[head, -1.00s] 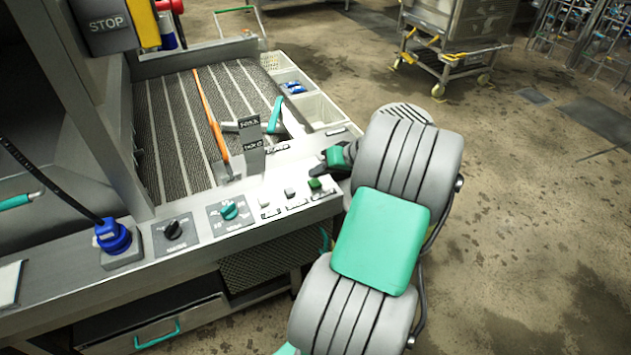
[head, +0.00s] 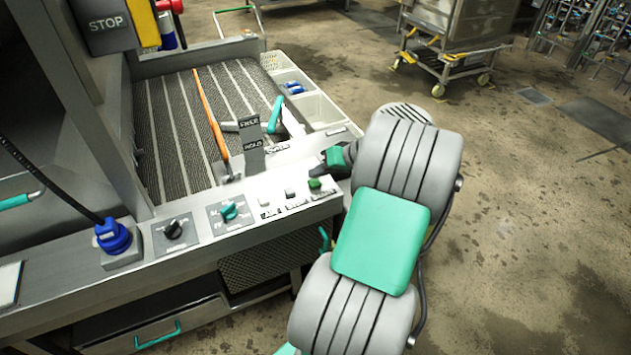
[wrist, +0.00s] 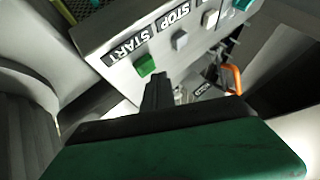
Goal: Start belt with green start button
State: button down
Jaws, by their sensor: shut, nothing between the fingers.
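The green start button (head: 314,184) sits at the right end of the control panel's sloped front. In the wrist view the green button (wrist: 145,65) shows beside a START label (wrist: 131,48). A grey stop button (wrist: 179,39) with a STOP label is next to it. My gripper (wrist: 157,82) is shut and empty, its dark fingertips just below and right of the green button in that view. Contact cannot be made out, and a small gap seems to show. In the head view my gripper (head: 326,166) is partly hidden by my arm, just behind the button.
The panel also carries a teal selector knob (head: 229,210), a black knob (head: 174,229) and a blue plug (head: 112,236). A lever plate marked HOLD (head: 253,146) stands behind the buttons. An orange-handled tool (head: 209,110) lies on the belt (head: 165,130). Open floor lies right.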

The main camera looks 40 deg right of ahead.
jog(key=shift+f, duration=0.35)
